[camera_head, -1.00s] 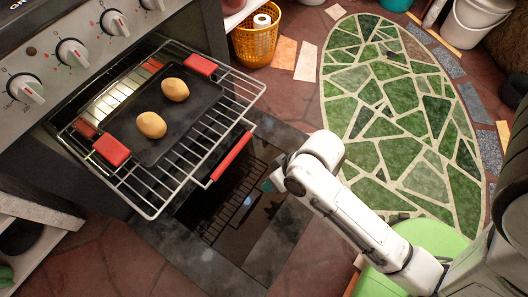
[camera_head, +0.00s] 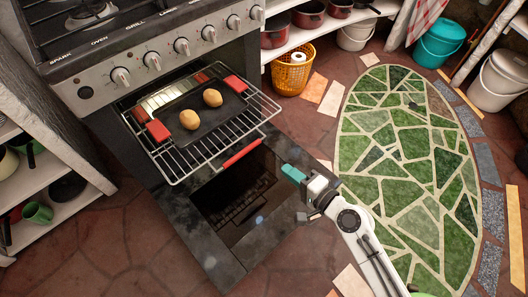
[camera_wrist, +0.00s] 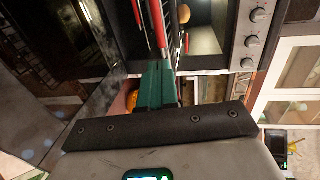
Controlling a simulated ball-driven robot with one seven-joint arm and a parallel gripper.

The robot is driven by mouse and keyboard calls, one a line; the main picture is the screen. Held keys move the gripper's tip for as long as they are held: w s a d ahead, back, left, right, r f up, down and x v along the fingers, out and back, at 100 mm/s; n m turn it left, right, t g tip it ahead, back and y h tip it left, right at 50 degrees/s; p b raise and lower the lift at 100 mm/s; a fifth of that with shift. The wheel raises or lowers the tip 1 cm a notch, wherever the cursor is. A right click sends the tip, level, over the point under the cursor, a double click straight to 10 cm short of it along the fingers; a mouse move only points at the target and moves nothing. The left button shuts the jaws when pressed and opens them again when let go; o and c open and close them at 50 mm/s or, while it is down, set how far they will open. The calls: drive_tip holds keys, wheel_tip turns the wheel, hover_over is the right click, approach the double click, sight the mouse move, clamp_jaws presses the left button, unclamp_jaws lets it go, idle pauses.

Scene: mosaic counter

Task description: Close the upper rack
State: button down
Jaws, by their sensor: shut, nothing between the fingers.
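The upper rack (camera_head: 262,103) is a wire shelf pulled out of the oven, with a red bar (camera_head: 242,154) along its front edge. It carries a dark tray (camera_head: 204,119) with red grips and two round tan potatoes or buns (camera_head: 189,119). My gripper (camera_head: 293,173) has green fingers and is shut and empty. In the head view it is right of the rack's front, over the right edge of the open oven door. In the wrist view the shut fingers (camera_wrist: 156,82) point toward a red bar (camera_wrist: 159,24); contact cannot be told.
The dark oven door (camera_head: 230,210) lies open below the rack. Stove knobs (camera_head: 181,47) line the panel above. A green mosaic (camera_head: 400,165) covers the floor at right. A yellow basket (camera_head: 292,70) stands behind. Shelves (camera_head: 45,180) with pots are at left.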

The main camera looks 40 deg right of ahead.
sight(255, 146)
drive_tip(key=w, duration=0.4)
drive_tip(key=w+f, duration=0.1)
drive_tip(key=w, duration=0.2)
drive_tip(key=w+f, duration=0.1)
drive_tip(key=w, duration=0.3)
drive_tip(key=shift+w+f+b, duration=0.15)
drive_tip(key=shift+w+b, duration=0.15)
drive_tip(key=shift+b, duration=0.05)
